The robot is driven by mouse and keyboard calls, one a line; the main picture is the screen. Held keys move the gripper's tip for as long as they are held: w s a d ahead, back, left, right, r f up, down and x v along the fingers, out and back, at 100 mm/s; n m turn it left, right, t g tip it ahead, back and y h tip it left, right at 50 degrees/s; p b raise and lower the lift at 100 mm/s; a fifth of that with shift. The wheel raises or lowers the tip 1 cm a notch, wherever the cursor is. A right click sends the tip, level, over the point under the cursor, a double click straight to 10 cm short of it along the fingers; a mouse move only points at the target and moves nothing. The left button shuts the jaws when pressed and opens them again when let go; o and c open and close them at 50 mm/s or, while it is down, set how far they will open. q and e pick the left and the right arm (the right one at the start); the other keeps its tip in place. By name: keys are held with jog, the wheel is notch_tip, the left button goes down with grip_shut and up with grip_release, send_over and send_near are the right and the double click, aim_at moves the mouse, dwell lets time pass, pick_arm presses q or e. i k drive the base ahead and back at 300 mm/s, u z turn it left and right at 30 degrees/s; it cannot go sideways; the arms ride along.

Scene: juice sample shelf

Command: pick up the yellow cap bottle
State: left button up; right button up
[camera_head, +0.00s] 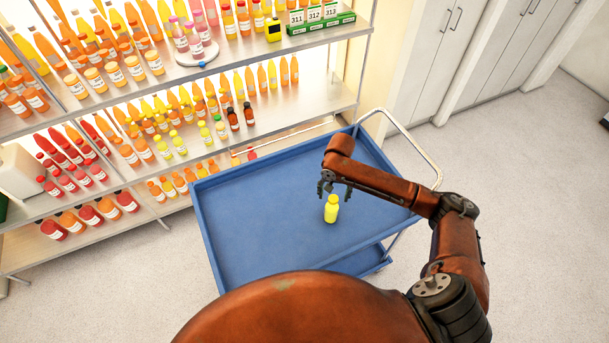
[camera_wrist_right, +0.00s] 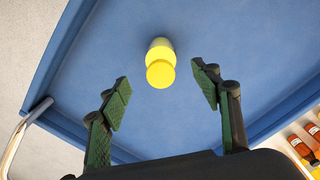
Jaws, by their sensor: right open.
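The yellow cap bottle (camera_head: 331,209) stands upright on the blue cart's top tray, all yellow with a narrower cap. My right gripper (camera_head: 333,188) is above the tray, just beyond the bottle in the head view, and looks apart from it. In the right wrist view the bottle (camera_wrist_right: 160,62) is seen from above, past the fingertips and between their lines. My right gripper (camera_wrist_right: 160,80) is open there with nothing between its two fingers. My left gripper is not in view.
The blue cart tray (camera_head: 245,215) has a raised rim and is otherwise bare. A metal cart handle (camera_head: 412,142) curves at the right. Shelves (camera_head: 215,85) full of juice bottles stand behind and left. White cabinets (camera_head: 425,50) stand at the back right.

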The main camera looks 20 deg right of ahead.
aim_at(178, 143)
jog(key=u, duration=2.8)
jog(key=i, duration=2.15)
jog(key=z, duration=1.1)
jog(key=i, duration=1.25)
jog(key=z, duration=1.55)
